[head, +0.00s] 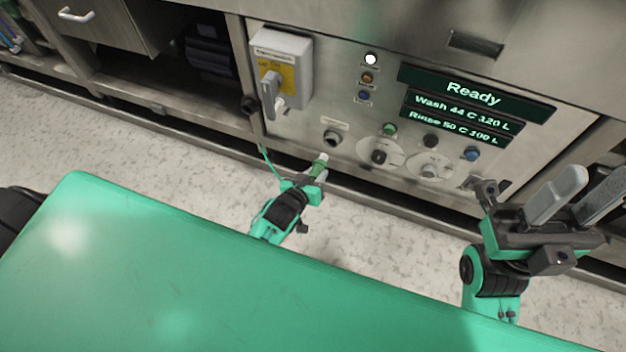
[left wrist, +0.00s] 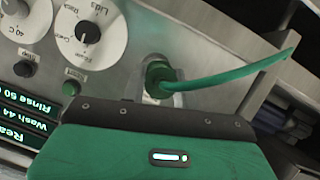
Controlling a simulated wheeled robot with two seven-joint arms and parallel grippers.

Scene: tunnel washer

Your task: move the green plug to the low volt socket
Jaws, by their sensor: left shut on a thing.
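My left gripper (head: 319,174) is shut on the green plug (head: 318,168), in front of the panel's lower left part. The plug's pale end points up toward a dark round socket (head: 332,138) under a small label too small to read. The plug looks apart from that socket. In the left wrist view the green plug (left wrist: 158,74) shows beyond my gripper body, with its green cable (left wrist: 235,75) running right; the fingers are mostly hidden. My right gripper (head: 590,190) is open and empty at the right, its grey fingers apart.
The panel carries a grey switch box (head: 281,70) with a handle, two white dials (head: 380,153), several buttons and a display (head: 470,100) reading "Ready". A dark fitting (head: 249,104) sits at the panel's left edge. Speckled floor lies below.

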